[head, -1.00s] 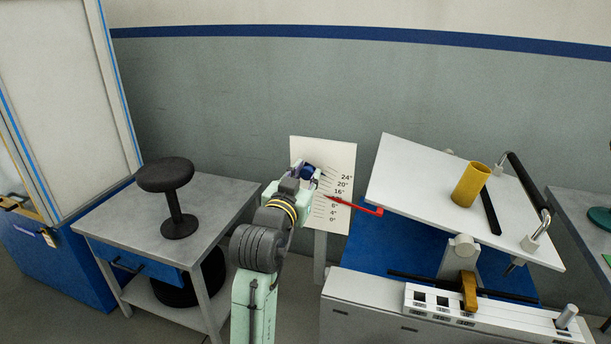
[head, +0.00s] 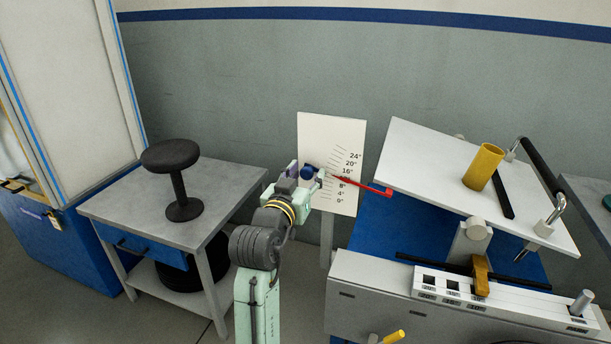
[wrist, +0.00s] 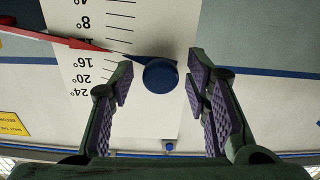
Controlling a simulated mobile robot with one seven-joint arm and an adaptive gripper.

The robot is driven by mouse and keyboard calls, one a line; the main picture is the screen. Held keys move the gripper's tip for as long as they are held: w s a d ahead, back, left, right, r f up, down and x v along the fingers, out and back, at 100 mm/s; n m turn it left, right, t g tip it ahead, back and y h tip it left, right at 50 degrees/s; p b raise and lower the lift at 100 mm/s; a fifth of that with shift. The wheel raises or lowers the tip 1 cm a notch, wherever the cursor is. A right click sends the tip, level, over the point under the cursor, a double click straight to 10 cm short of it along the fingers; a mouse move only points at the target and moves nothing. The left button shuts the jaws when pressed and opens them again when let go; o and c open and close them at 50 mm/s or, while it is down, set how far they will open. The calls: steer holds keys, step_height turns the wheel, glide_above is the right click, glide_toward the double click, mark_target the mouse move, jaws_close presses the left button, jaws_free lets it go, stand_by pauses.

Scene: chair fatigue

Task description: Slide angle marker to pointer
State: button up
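The angle marker is a round blue knob (wrist: 160,75) on the white scale board (head: 331,130); it also shows in the head view (head: 307,172). A dark thin tip runs from it toward the scale lines. The red pointer (head: 362,184) crosses the board from the right, its tip near the middle of the scale. In the wrist view the scale is upside down and the red pointer (wrist: 50,38) ends just left of the knob, close to the dark tip. My gripper (wrist: 162,68) is open, its purple-padded fingers on either side of the knob with small gaps.
A tilted white panel (head: 420,160) with a yellow cylinder (head: 483,167) stands to the right above a grey base (head: 380,290). A grey table (head: 225,182) with a black stool (head: 178,180) stands to the left. Floor shows between them.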

steer(key=v, duration=1.2)
